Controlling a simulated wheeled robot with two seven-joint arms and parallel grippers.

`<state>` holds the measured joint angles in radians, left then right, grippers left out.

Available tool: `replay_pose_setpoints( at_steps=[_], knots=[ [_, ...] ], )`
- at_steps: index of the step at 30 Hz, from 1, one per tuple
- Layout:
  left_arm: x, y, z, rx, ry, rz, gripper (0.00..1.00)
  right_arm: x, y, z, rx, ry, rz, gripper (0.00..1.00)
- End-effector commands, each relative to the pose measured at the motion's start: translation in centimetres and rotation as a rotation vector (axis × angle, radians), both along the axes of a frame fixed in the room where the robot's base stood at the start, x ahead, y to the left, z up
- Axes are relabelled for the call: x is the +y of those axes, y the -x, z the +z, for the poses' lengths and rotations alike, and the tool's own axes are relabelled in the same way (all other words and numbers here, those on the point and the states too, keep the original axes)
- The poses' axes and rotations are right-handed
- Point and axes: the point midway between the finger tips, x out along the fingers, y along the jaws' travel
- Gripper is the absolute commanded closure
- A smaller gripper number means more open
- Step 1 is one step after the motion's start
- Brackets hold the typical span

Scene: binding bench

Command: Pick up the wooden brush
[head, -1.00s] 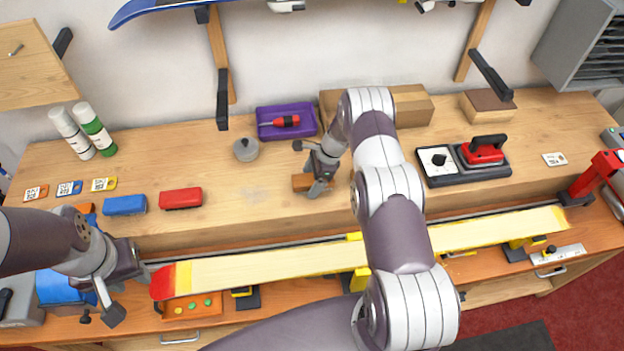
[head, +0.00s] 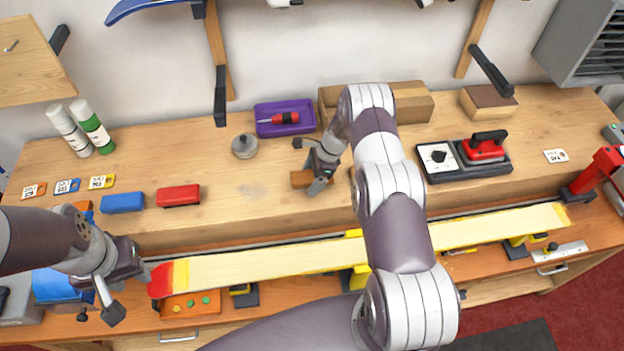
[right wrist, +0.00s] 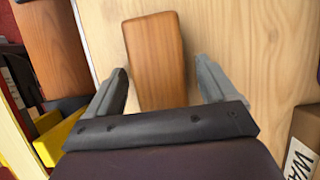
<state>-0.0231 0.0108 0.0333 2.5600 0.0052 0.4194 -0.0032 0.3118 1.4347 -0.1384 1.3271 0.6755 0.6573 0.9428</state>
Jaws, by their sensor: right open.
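The wooden brush (head: 301,179) lies on the raised bench shelf, partly hidden behind my right gripper in the head view. In the right wrist view it is a plain reddish-brown wooden block (right wrist: 155,58) lying lengthwise between the fingers. My right gripper (right wrist: 160,82) is open, with one finger on each side of the brush and visible gaps to it. In the head view my right gripper (head: 319,185) is over the brush's right part. My left gripper (head: 110,302) hangs at the lower left near the ski's red tip, apart from the brush; its jaw opening is unclear.
A yellow ski (head: 300,262) with a red tip lies along the front bench. A purple tray (head: 262,128) with a screwdriver, a grey round pot (head: 244,147) and a cardboard box (head: 412,106) stand behind the brush. Red (head: 178,195) and blue (head: 122,203) blocks lie to the left.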

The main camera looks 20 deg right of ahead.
Motion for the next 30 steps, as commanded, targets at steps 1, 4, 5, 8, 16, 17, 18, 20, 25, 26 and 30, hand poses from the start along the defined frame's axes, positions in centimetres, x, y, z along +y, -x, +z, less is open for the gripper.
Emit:
replay_pose_setpoints(
  at_steps=[1,4,5,8,16,17,18,20,25,26,30],
  knots=[
    [0.0,0.0,0.0,0.0,0.0,0.0,0.62,0.0,0.0,0.0,0.0,0.0,0.0,0.15],
    [0.0,0.0,0.0,0.0,0.0,0.0,0.62,0.0,0.0,0.0,0.0,0.0,0.0,0.25],
    [0.0,0.0,0.0,0.0,0.0,0.0,0.62,0.0,0.0,0.0,0.0,0.0,0.0,0.34],
    [0.0,0.0,0.0,0.0,0.0,0.0,0.62,0.0,0.0,0.0,0.0,0.0,0.0,0.67],
    [0.0,0.0,0.1,0.0,0.0,0.0,0.62,0.0,0.0,0.1,0.0,0.0,0.0,0.74],
    [0.0,0.0,0.2,0.0,0.0,0.0,0.62,0.0,0.0,0.1,0.0,0.0,0.0,0.74],
    [0.0,0.0,0.4,0.0,0.0,0.0,0.62,0.0,0.0,0.3,0.0,0.0,0.0,0.74],
    [0.0,0.0,0.9,0.0,0.0,0.0,0.62,0.0,0.0,0.7,0.0,0.0,0.0,0.74],
    [0.0,0.0,-0.4,0.0,0.0,0.0,0.62,0.0,-0.1,1.9,-0.003,0.001,0.001,0.74],
    [0.0,0.0,-0.7,0.0,0.0,0.0,0.62,0.0,-0.1,2.4,-0.004,0.001,0.002,0.74],
    [0.0,0.0,-2.5,0.0,0.0,0.0,0.62,-1.3,-0.1,4.7,-0.004,0.001,-0.002,0.74]
  ],
)
